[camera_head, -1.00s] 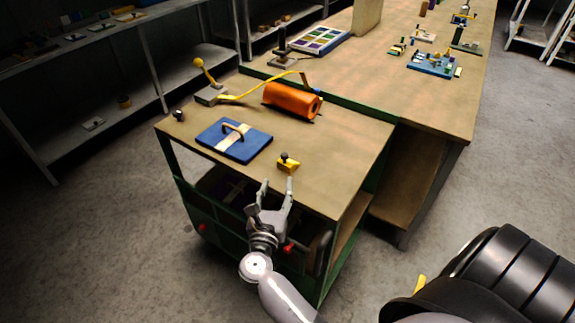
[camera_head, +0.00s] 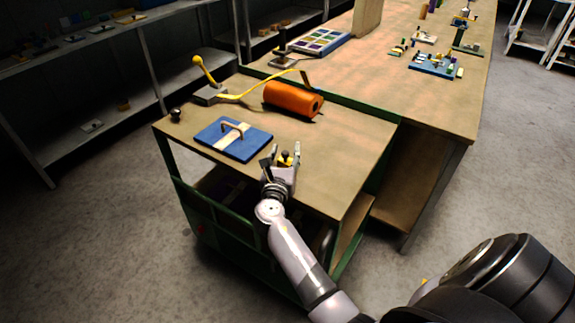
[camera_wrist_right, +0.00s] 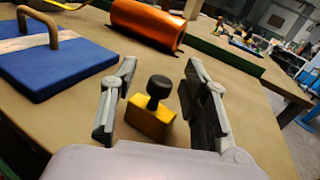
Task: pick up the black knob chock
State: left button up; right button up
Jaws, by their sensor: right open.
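The chock is a small yellow block (camera_wrist_right: 150,120) with a black knob (camera_wrist_right: 159,87) on top, standing upright on the cart's tabletop. In the head view the chock (camera_head: 285,157) shows partly between the fingers of my right gripper (camera_head: 284,152). In the right wrist view my right gripper (camera_wrist_right: 160,100) is open, with one finger on each side of the chock. Gaps show between the fingers and the block, so it is not gripped. My left gripper is not in view.
A blue board (camera_head: 232,146) with a brown handle lies left of the chock. An orange cylinder (camera_head: 293,99) lies behind it. A yellow-knobbed lever (camera_head: 205,80) stands at the back left, and a small dark knob (camera_head: 175,115) at the left edge. Bare tabletop lies to the right.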

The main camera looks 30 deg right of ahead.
jog(key=shift+s+r, duration=0.1)
jog(key=shift+c, duration=0.6)
grip_shut()
